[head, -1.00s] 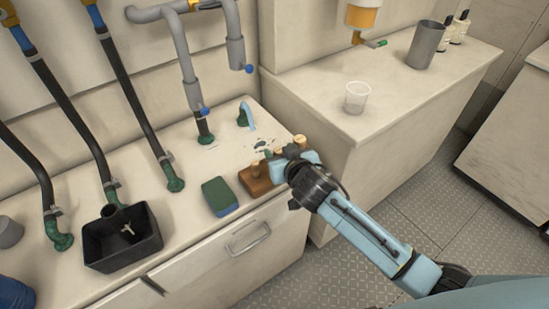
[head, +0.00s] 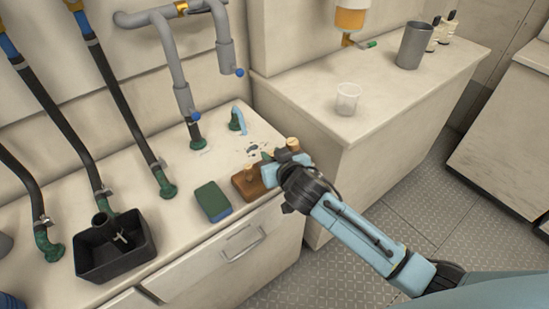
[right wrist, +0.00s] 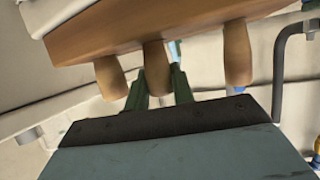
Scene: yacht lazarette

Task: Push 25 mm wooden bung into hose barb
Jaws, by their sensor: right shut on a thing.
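A brown wooden block (head: 246,187) holding upright wooden bungs sits on the counter's right part. My right gripper (head: 267,158) is at this block. In the right wrist view the block (right wrist: 110,38) shows at the top with three bungs, and my right gripper's green fingers (right wrist: 160,88) are shut on the middle bung (right wrist: 157,68). That bung's end is still against the block; I cannot tell whether it has lifted. A bung (right wrist: 107,78) stands to one side and another (right wrist: 237,55) to the other. A green hose barb (head: 236,121) without a hose, with a pale blue stream, stands behind the block.
A green and blue sponge (head: 212,201) lies left of the block. A black bin (head: 118,255) stands further left. Black hoses (head: 128,105) run down to green fittings, and grey pipes (head: 180,62) hang above the counter.

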